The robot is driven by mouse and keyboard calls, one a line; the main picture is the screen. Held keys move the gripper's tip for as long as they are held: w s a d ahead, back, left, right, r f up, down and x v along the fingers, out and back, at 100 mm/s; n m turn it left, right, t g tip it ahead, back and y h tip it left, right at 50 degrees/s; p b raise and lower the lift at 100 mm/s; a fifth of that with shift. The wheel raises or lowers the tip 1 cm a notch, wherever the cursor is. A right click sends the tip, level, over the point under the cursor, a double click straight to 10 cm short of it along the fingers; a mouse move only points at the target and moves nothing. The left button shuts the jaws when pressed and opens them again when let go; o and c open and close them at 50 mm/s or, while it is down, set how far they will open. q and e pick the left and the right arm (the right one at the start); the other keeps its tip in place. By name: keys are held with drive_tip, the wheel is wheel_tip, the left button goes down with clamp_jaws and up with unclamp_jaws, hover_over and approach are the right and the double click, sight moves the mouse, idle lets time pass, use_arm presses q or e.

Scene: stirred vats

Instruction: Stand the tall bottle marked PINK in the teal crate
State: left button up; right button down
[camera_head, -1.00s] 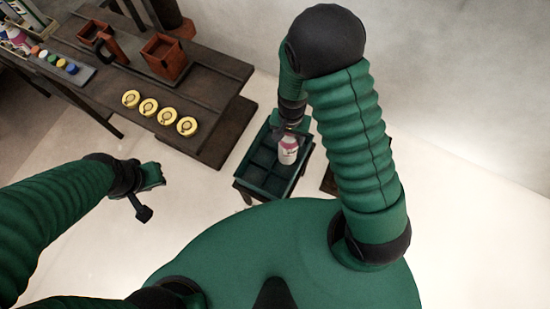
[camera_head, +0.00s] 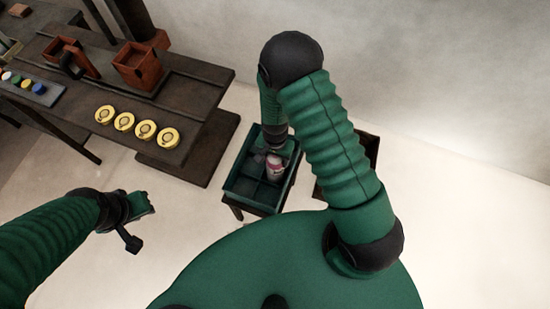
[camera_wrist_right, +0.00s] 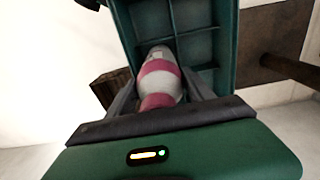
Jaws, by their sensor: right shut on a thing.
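The teal crate (camera_head: 249,201), divided into compartments, stands on a low dark stand in the middle of the head view. A pink and white bottle (camera_head: 274,168) is at the crate, over or inside a right-hand compartment; its lower end is hidden. My right gripper (camera_head: 274,150) is shut on it from above. In the right wrist view, the bottle (camera_wrist_right: 161,82) lies between the fingers, with the crate's compartments (camera_wrist_right: 192,18) beyond. I cannot read any marking or tell whether the bottle touches the crate floor. My left gripper (camera_head: 141,222) is empty, away at the left; its opening is unclear.
A dark bench (camera_head: 190,112) stands at the upper left, with several yellow round pieces (camera_head: 145,130), reddish-brown boxes (camera_head: 138,66) and a rack of coloured caps (camera_head: 25,85). A brown box (camera_head: 367,150) is partly hidden behind my right arm. Pale floor is clear between bench and crate.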

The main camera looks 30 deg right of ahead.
drive_tip(key=shift+d, duration=0.15)
drive_tip(key=c, duration=0.7)
unclamp_jaws()
drive_tip(key=shift+d, duration=0.1)
drive_tip(key=o, duration=0.3)
drive_tip(key=shift+d+f, duration=0.1)
use_arm(q)
drive_tip(key=shift+d, duration=0.4)
drive_tip(key=shift+a, duration=0.1)
